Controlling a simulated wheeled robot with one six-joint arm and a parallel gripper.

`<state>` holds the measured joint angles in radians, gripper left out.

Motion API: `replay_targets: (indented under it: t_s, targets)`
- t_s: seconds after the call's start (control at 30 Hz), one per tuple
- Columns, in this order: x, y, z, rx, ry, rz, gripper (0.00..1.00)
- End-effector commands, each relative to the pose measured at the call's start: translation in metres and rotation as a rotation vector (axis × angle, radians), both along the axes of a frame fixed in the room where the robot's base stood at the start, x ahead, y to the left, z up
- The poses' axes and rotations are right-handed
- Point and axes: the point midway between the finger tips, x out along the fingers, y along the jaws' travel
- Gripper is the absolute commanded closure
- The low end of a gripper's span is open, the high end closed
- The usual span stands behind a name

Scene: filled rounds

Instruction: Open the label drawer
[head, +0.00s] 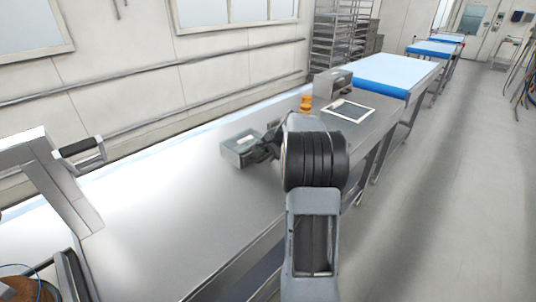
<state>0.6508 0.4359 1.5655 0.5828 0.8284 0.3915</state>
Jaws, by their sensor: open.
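A small grey box-like unit (241,149) with a pale panel on top sits on the steel counter. It may be the unit with the label drawer, but no drawer front or handle can be made out. My gripper (264,149) is dark and open, close against the right side of this box. Whether it touches the box cannot be told. My arm's black ribbed joint stands in front and to the right, hiding part of the counter and of the gripper.
The steel counter (150,230) is mostly clear on the left. Behind my arm are an orange stacked item (306,103), a grey device (332,83) and a framed flat panel (347,111). A grey machine (45,175) stands at the left. Blue-topped tables (385,75) lie beyond.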

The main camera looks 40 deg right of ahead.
Motion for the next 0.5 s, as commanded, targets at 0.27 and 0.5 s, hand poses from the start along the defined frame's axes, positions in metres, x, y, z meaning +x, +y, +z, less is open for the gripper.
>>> replay_targets:
  t_s: [0.27, 0.5]
  targets:
    - [0.0068, 0.0014, -0.011, -0.001, 0.001, -0.001, 0.58]
    - [0.0069, 0.0015, -0.0112, -0.001, 0.0, 0.0, 0.58]
